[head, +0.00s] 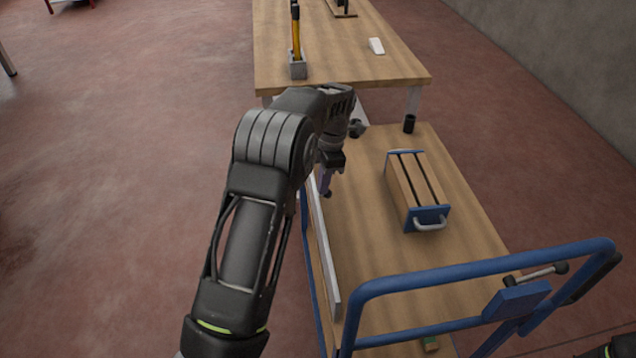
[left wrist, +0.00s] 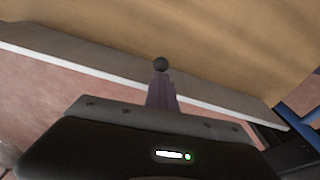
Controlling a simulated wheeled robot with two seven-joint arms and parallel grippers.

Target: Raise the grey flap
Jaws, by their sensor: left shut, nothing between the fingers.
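The grey flap (head: 324,252) shows in the head view as a narrow pale strip along the left long side of the wooden cart top (head: 385,275). In the left wrist view the flap (left wrist: 70,63) is a long grey panel with a white edge, beside the wood. My left gripper (head: 327,183) is shut and empty, pointing down near the far part of the flap. In the left wrist view its purple-grey fingers (left wrist: 161,88) overlap the flap, with a dark round knob at their tip. Whether they touch the flap I cannot tell.
A wood block with blue end plates and a handle (head: 428,221) lies on the cart. A blue push rail (head: 480,265) spans the near end. A small black cup (head: 409,123) stands at the far edge. A wooden table (head: 340,62) stands beyond, with yellow-handled tool in a holder (head: 298,66).

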